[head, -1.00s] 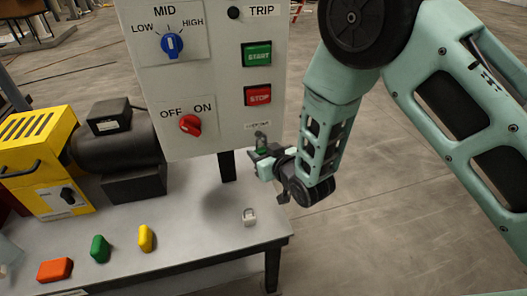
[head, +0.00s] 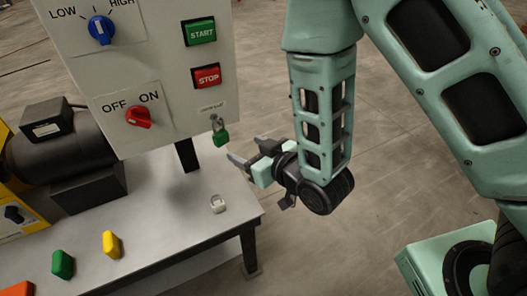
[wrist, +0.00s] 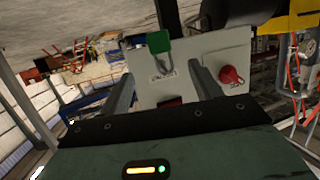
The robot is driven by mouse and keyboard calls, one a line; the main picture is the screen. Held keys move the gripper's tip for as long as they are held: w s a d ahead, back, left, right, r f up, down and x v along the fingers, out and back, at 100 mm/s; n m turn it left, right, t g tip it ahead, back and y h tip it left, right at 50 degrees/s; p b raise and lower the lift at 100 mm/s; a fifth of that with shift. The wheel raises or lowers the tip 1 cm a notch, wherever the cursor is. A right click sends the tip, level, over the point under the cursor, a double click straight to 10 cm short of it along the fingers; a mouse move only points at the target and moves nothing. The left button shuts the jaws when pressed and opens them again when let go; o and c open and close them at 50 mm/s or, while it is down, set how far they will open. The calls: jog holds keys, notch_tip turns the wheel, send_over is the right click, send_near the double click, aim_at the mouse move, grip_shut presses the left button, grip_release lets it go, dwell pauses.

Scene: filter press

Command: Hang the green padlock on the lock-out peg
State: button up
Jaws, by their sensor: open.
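The green padlock (head: 221,136) hangs at the lower right corner of the grey panel, just below a small label. Its shackle (head: 216,122) points up at the lock-out peg, which is too small to make out clearly. In the wrist view the padlock (wrist: 158,42) appears upside down against the panel, ahead of the fingers. My gripper (head: 246,152) is open and empty, just right of and below the padlock and apart from it. In the wrist view the gripper's fingers (wrist: 162,85) stand wide apart with nothing between them.
The panel (head: 165,75) carries a red OFF/ON knob (head: 139,117), a blue knob (head: 101,30) and START and STOP buttons. A small pale padlock-like item (head: 218,203) lies on the bench (head: 175,225) below. Free space lies right of the panel.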

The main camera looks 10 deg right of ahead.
jog(key=p+v, duration=0.5)
jog(key=p, duration=0.2)
jog(key=shift+a+r+p, duration=0.1)
jog(key=shift+r+p, duration=0.05)
jog(key=shift+p, duration=0.2)
notch_tip(320, 180, up, 6)
jog(key=s+a+g+h, duration=0.3)
jog(key=g, duration=0.4)
jog(key=s+d+r+g+h, duration=0.2)
jog(key=s+d+r, duration=0.2)
jog(key=s, duration=0.3)
jog(key=s+d+r+n+g+h, duration=0.1)
jog(key=s+d+r+g+h, duration=0.1)
jog(key=s+r, duration=0.5)
jog(key=shift+d+r+n+g, duration=0.3)
jog(key=shift+d+g, duration=0.5)
jog(key=shift+d, duration=0.4)
